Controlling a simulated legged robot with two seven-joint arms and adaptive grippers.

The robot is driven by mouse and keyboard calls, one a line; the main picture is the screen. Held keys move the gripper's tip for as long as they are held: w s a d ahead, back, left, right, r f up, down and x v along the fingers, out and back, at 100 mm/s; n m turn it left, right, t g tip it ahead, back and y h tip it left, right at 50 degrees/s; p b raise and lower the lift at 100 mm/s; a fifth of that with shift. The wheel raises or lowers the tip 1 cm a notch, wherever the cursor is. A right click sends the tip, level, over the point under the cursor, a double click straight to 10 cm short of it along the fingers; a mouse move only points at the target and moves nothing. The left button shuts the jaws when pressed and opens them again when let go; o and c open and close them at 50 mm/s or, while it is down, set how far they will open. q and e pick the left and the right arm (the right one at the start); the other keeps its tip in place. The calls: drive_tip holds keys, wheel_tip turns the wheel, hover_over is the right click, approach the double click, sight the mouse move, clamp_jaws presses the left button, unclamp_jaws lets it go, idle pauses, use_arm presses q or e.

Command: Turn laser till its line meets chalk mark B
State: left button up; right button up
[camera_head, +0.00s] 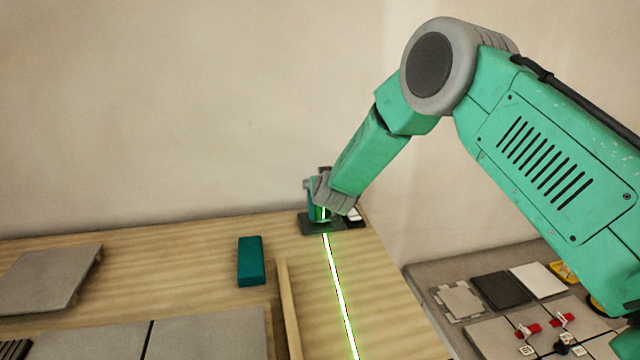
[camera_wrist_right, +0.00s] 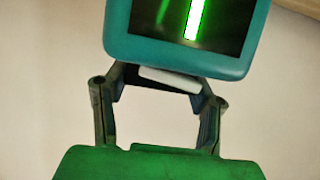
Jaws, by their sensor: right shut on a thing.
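The laser (camera_head: 320,214) stands at the back of the wooden bench, on a dark base. Its bright green line (camera_head: 339,287) runs forward across the bench to the bottom edge, slanting slightly right. My right gripper (camera_head: 321,186) is at the laser and partly hidden by its own wrist. In the right wrist view the gripper (camera_wrist_right: 165,82) is shut on the teal laser housing (camera_wrist_right: 180,52), with the glowing green window facing the camera. I cannot make out chalk mark B. My left gripper is not in view.
A teal block (camera_head: 250,261) lies left of the line, beside a wooden strip (camera_head: 289,310). Grey tiles (camera_head: 208,335) lie at the front left, and another slab (camera_head: 45,279) farther left. A lower grey surface at right holds tile samples (camera_head: 501,289) and red-handled pieces (camera_head: 528,331).

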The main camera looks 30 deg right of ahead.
drive_tip(key=shift+p, duration=0.4)
drive_tip(key=o, duration=1.2)
drive_tip(key=v, duration=1.2)
drive_tip(key=shift+f, duration=0.1)
